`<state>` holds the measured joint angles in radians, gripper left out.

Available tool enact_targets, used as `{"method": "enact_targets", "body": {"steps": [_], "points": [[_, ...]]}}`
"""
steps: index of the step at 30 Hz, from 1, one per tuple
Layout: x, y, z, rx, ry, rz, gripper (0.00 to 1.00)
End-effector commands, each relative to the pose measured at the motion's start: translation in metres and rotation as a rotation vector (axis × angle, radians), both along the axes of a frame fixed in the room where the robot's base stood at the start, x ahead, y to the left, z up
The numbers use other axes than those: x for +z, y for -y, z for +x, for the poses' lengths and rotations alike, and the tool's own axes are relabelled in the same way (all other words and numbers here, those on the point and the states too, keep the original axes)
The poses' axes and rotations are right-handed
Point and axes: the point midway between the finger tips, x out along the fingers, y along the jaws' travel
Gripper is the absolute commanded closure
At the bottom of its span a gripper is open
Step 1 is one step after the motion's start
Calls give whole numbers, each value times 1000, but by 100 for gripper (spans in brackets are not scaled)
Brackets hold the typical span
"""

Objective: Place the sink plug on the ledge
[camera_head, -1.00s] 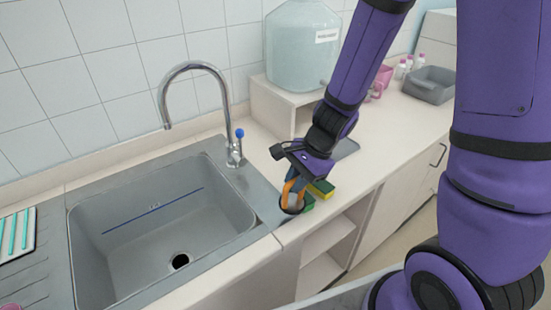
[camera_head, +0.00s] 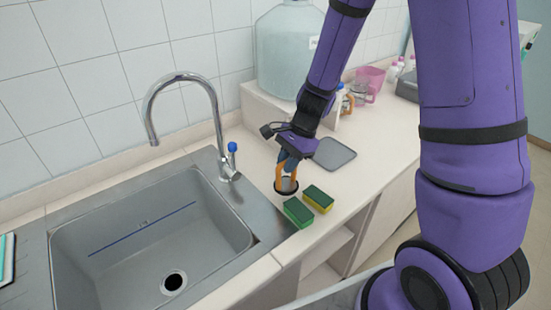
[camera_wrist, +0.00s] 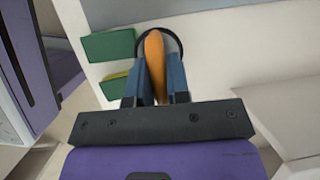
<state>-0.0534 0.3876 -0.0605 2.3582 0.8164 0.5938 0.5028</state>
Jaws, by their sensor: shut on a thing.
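The sink plug (camera_head: 286,187) is a dark-rimmed disc with an orange loop handle. My gripper (camera_head: 288,164) points down and is shut on this loop. In the wrist view, my gripper's blue fingers (camera_wrist: 155,85) pinch the orange handle of the sink plug (camera_wrist: 154,50), and the dark rim shows behind it. The plug is over the pale ledge (camera_head: 258,150) to the right of the sink, behind the sponges. I cannot tell whether its underside touches the surface.
A green sponge (camera_head: 298,211) and a green-yellow sponge (camera_head: 318,198) lie in front of the plug. The steel sink (camera_head: 150,235) and tap (camera_head: 222,130) are to the left. A grey tray (camera_head: 333,153) lies to the right. A large bottle (camera_head: 285,50) stands on a white stand behind.

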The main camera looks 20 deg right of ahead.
Motion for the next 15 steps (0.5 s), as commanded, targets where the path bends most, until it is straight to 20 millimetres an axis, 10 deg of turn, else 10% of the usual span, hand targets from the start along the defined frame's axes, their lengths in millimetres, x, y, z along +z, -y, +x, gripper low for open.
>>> {"method": "enact_targets", "body": {"steps": [15], "points": [[-7, 0, 78, 0, 0, 1, 100]]}}
